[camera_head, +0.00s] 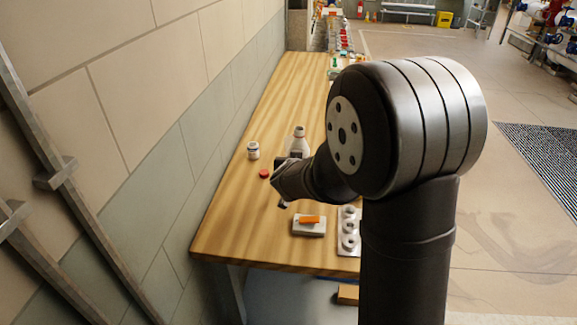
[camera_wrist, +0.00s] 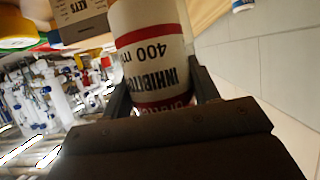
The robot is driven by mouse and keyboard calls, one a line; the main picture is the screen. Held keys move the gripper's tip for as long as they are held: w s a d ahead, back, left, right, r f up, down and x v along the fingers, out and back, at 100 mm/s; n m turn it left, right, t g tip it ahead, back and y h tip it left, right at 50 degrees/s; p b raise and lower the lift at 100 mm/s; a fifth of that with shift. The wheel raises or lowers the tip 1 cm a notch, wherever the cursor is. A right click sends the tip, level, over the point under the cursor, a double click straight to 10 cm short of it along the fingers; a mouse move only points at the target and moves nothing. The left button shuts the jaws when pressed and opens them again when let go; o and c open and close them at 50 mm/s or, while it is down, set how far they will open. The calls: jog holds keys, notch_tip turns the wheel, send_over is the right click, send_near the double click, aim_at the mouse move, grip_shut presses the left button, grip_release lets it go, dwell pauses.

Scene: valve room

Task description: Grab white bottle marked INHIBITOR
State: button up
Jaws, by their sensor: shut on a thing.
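The white bottle marked INHIBITOR (camera_wrist: 152,55) fills the upper middle of the wrist view, with red bands and the text "400 m" upside down. My gripper (camera_wrist: 163,88) is shut on it, one finger on each side of its body. In the head view the white bottle (camera_head: 299,143) stands out beyond my gripper (camera_head: 289,165) above the wooden table. Its lower part is hidden by my gripper there, so I cannot tell whether it touches the table.
On the wooden table (camera_head: 225,222) are a small white jar (camera_head: 253,151), a red cap (camera_head: 264,173), a white block with an orange part (camera_head: 309,224) and a plate with rings (camera_head: 348,240). A tiled wall (camera_head: 130,100) borders the left. Several small items stand at the far end.

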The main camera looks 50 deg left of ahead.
jog(key=w+d+r, duration=0.4)
jog(key=d, duration=0.1)
jog(key=shift+d+r, duration=0.15)
jog(key=shift+d, duration=0.25)
dwell(0.4)
jog(key=shift+r, duration=0.1)
dwell(1.2)
